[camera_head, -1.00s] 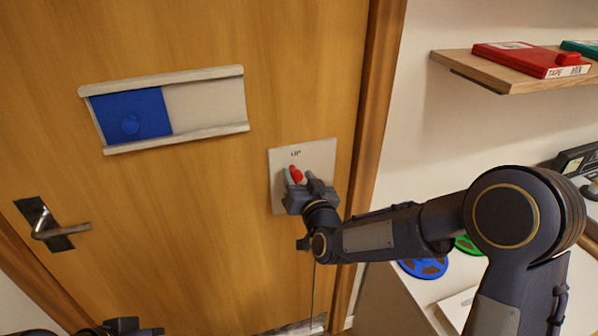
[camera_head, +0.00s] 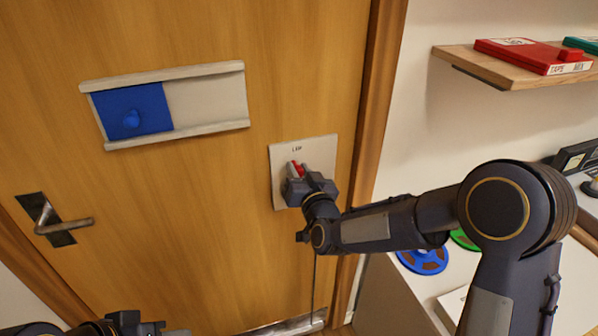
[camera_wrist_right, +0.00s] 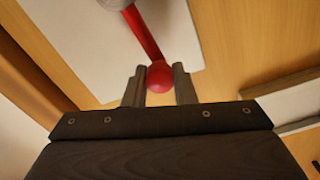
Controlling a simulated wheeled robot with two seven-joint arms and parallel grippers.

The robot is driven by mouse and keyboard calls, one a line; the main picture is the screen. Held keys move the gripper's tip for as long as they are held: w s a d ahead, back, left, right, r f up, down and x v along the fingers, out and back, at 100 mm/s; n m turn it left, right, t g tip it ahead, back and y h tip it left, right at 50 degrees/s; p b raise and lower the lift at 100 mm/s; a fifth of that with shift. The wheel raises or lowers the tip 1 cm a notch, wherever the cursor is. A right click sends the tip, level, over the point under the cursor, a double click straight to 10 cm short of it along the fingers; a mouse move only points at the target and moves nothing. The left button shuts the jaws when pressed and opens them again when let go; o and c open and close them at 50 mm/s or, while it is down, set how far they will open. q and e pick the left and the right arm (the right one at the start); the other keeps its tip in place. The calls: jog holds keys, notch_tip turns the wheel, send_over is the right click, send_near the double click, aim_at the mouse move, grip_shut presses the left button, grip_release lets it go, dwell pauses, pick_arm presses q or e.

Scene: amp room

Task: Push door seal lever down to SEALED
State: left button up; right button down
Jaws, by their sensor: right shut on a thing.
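The door seal lever (camera_head: 298,167) is red and sits on a pale plate (camera_head: 323,152) on the wooden door. Small lettering at the plate's top is hard to read. In the right wrist view the lever (camera_wrist_right: 145,35) is a red arm ending in a round knob (camera_wrist_right: 160,77). My right gripper (camera_head: 296,173) is at the plate, shut on the knob, with one finger on each side of it; it also shows in the right wrist view (camera_wrist_right: 159,84). My left gripper (camera_head: 160,330) shows only partly at the bottom left, away from the lever; its jaws are unclear.
A blue sliding panel (camera_head: 145,112) in a pale frame and a metal door handle (camera_head: 65,226) are left of the lever. At right are a shelf (camera_head: 480,70) with a red tape box (camera_head: 520,52), and a counter with blue (camera_head: 425,262) and green reels.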

jog(key=w+d+f+m+b, duration=0.3)
jog(key=d+f+m+b, duration=0.5)
jog(key=m+b, duration=1)
jog(key=shift+d+f+b, duration=0.2)
jog(key=shift+d+b, duration=0.3)
jog(key=shift+b, duration=5.75)
jog(key=c, duration=1.2)
grip_release()
jog(key=shift+s, duration=0.1)
